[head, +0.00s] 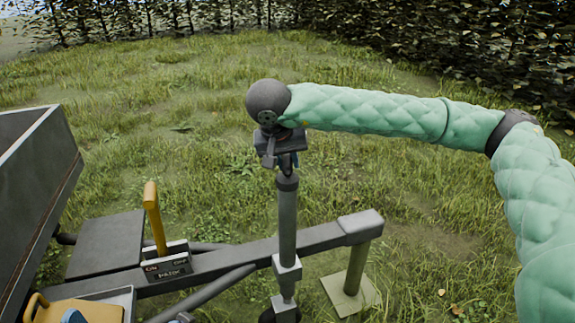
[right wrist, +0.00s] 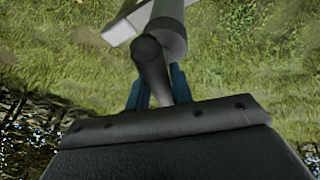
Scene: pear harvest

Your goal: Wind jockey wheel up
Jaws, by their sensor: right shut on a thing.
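The jockey wheel's grey tube (head: 288,225) stands upright at the trailer's drawbar, held in a clamp (head: 286,272). Its dark wheel (head: 268,317) is mostly cut off at the bottom edge of the head view. My right gripper (head: 287,160) is at the top of the tube. In the right wrist view its blue fingers (right wrist: 158,88) are shut on the dark crank handle (right wrist: 151,68), one on each side. The tube top (right wrist: 166,30) shows just beyond the handle.
The drawbar (head: 315,238) runs to a coupling end (head: 361,222) above a post on a square plate (head: 351,295). A yellow lever (head: 155,218) rises from the drawbar. The trailer body (head: 35,190) is at left. Grass is open behind, with hedges beyond.

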